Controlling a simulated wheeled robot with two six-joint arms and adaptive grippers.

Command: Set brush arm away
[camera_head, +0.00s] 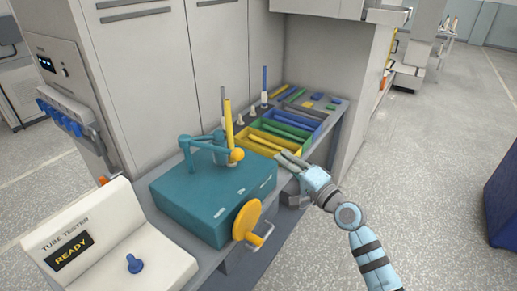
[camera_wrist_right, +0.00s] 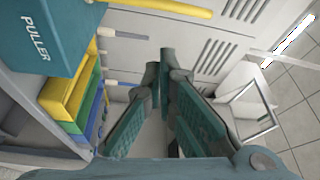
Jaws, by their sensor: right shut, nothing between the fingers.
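The teal machine box (camera_head: 205,197) stands on the bench. A jointed teal arm (camera_head: 205,146), which looks like the brush arm, lies across its top. An upright yellow rod (camera_head: 229,125) stands at that arm's right end, above a yellow-orange knob (camera_head: 236,156). My right gripper (camera_head: 281,157) is shut and empty, to the right of the box over the edge of the yellow bin, apart from the arm. In the wrist view its fingertips (camera_wrist_right: 158,72) meet with nothing between them. The box, marked PULLER (camera_wrist_right: 40,38), shows there at upper left. My left gripper is not in view.
Yellow (camera_head: 249,147), green (camera_head: 268,138) and blue (camera_head: 292,126) bins sit on the bench behind the box. A yellow handwheel (camera_head: 246,220) sticks out of the box front. A white tube tester (camera_head: 105,245) stands at left.

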